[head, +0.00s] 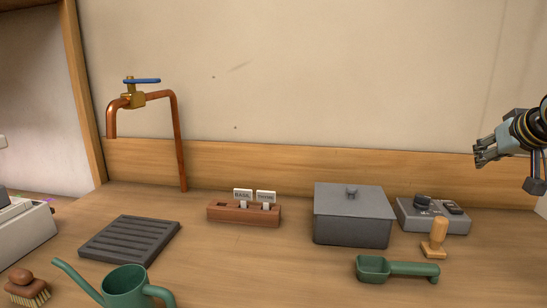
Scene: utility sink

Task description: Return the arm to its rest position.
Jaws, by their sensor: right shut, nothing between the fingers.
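My right gripper (484,152) is at the right edge of the head view, raised in the air in front of the wall. Its fingers point left and are shut with nothing between them. It is above and apart from the grey device with dark knobs (408,222) and the wooden-handled stamp (435,238) on the counter. My left gripper is not in view.
A lidded grey box (352,222), green scoop (385,269), wooden card holder (226,213), dark ribbed mat (130,240), green watering can (124,288) and brush (27,283) stand on the counter. A copper tap (177,140) rises at the back left. The centre front is clear.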

